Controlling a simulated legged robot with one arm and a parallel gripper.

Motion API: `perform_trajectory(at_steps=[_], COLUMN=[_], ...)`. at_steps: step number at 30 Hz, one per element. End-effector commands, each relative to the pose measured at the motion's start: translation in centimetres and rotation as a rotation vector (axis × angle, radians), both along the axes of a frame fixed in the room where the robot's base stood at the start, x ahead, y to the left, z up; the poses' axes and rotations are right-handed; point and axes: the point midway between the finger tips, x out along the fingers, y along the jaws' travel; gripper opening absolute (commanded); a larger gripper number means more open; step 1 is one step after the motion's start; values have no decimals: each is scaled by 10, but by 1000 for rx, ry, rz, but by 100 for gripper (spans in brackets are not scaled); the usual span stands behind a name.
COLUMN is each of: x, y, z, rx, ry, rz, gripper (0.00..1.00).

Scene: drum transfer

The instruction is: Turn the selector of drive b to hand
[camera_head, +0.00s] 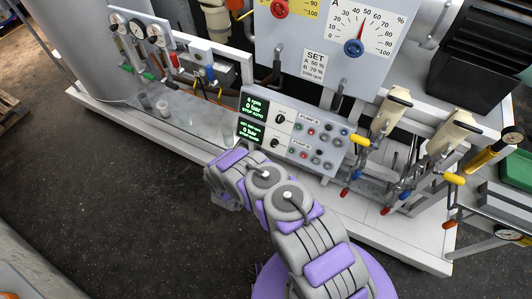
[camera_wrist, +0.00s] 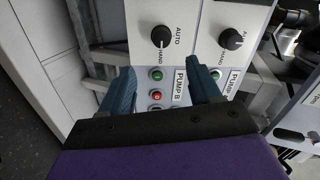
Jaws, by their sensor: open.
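The selector of drive b (camera_wrist: 160,36) is a round black knob on the grey control panel, with AUTO and HAND printed beside it. The label PUMP B stands close by. In the head view the same selector (camera_head: 274,142) is the lower black knob. I cannot read its pointer surely. My gripper (camera_wrist: 164,86) is open and empty, its two blue-grey fingers apart, below the knob in the wrist view and not touching it. In the head view my arm reaches the panel's lower left, and the fingertips are hidden.
A second black selector (camera_wrist: 231,39) sits to the right on the panel, the PUMP A one. Coloured buttons (camera_wrist: 157,96) lie between and below the fingers. Green displays (camera_head: 252,107) are left of the knobs. Levered valves (camera_head: 385,120) stand right of the panel. Dark floor is free at left.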

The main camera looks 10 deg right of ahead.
Motion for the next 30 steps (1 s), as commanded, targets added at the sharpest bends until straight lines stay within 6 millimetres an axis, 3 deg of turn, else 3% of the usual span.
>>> perform_trajectory(at_steps=[3, 10, 30], x=[-16, -33, -33], y=[13, 24, 24], z=[8, 13, 14], rx=[1, 3, 4], ry=[1, 1, 4], rz=[4, 1, 2], gripper=[62, 62, 62])
